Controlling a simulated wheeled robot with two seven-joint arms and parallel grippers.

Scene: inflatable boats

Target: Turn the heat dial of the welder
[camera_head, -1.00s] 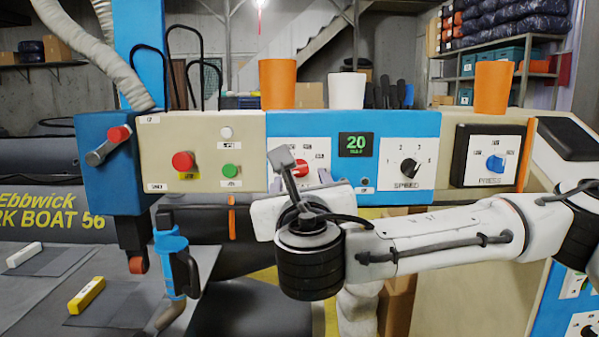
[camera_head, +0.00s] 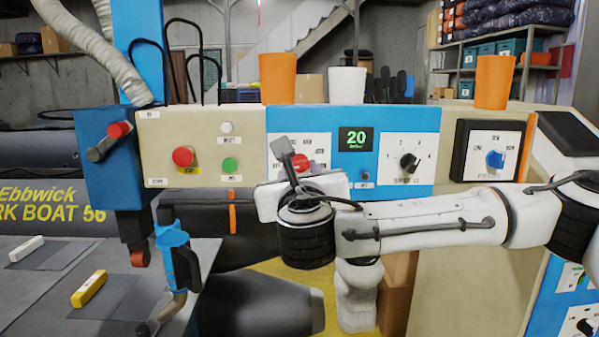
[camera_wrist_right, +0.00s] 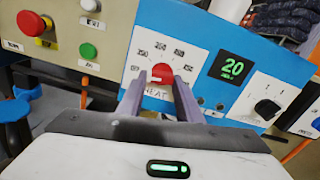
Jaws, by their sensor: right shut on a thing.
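The red heat dial (camera_wrist_right: 162,75) sits on a white scale plate marked HEAT on the welder's blue panel (camera_head: 405,122). In the head view the dial (camera_head: 303,161) is partly hidden by my right wrist. My right gripper (camera_wrist_right: 160,84) is shut on the dial, one finger on each side of it. In the head view the gripper (camera_head: 303,172) is mostly hidden behind its own wrist. A green display (camera_head: 356,140) beside the dial reads 20. My left gripper is not in view.
Right of the dial are a black speed knob (camera_head: 409,161) and a blue press knob (camera_head: 495,159). Left are a red button (camera_head: 183,156) and a green button (camera_head: 229,165). Orange and white cups stand on top of the panel. A blue hand tool (camera_head: 174,247) hangs lower left.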

